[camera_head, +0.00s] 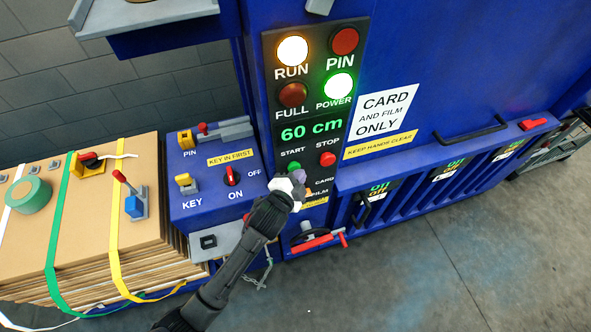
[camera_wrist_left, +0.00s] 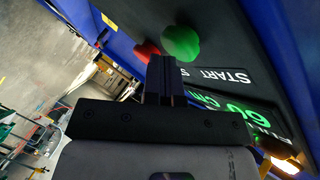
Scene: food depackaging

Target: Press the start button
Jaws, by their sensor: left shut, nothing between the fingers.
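The green START button (camera_head: 294,164) is on the dark control panel, left of the red STOP button (camera_head: 327,159). My left gripper (camera_head: 298,177) is shut and empty, just below the START button. In the left wrist view, the green button (camera_wrist_left: 180,42) shows just beyond the tips of my shut fingers (camera_wrist_left: 164,62), and the red button (camera_wrist_left: 146,50) is partly behind them. I cannot tell whether the fingertips touch the green button. My right gripper is not in view.
The RUN lamp (camera_head: 292,50) and POWER lamp (camera_head: 339,86) are lit above the "60 cm" display (camera_head: 311,131). A blue key box (camera_head: 216,190) stands left of the panel, beside strapped cardboard (camera_head: 90,225). Open floor (camera_head: 440,260) lies at the lower right.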

